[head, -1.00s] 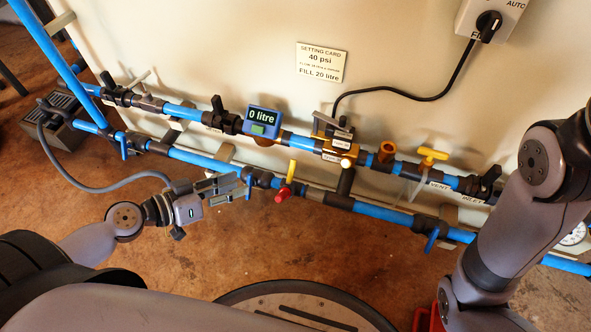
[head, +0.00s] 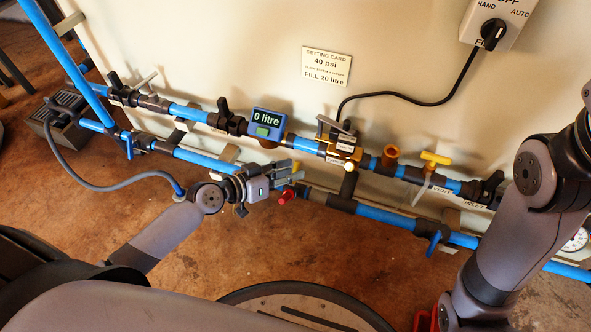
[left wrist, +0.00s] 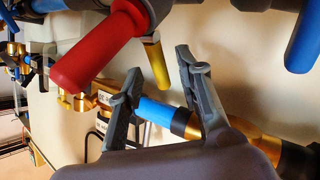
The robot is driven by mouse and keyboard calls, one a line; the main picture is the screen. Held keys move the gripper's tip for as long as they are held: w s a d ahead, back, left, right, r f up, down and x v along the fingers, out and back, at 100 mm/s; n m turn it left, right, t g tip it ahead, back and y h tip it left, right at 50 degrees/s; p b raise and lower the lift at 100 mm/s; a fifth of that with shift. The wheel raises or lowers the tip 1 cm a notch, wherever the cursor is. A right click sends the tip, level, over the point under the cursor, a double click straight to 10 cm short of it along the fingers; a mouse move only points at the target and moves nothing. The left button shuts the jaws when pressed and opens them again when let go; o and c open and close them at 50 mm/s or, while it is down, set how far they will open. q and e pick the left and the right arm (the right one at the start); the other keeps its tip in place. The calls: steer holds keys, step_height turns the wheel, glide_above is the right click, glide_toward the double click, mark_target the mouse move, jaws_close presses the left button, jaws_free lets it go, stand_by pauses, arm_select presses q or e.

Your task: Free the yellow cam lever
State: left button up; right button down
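The yellow cam lever (head: 296,165) is a short yellow bar on the lower blue pipe, mostly hidden behind my left gripper in the head view. In the left wrist view it (left wrist: 156,62) hangs beside a larger red handle (left wrist: 100,46). My left gripper (head: 290,173) is at the fitting in the head view. In the left wrist view its two fingers (left wrist: 158,62) are spread apart, with the lever showing between their tips. I cannot tell whether either finger touches it. My right arm shows at the right, but its gripper is out of frame.
A red knob (head: 286,197) sits just below the gripper. Above run a meter (head: 267,122) reading 0 litre, a brass valve block (head: 341,156) and a yellow vent handle (head: 435,159). A grey hose (head: 80,180) loops at left.

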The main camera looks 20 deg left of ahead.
arm_select(q)
steer(key=shift+x, duration=1.2)
steer(key=shift+c, duration=0.4)
jaws_close()
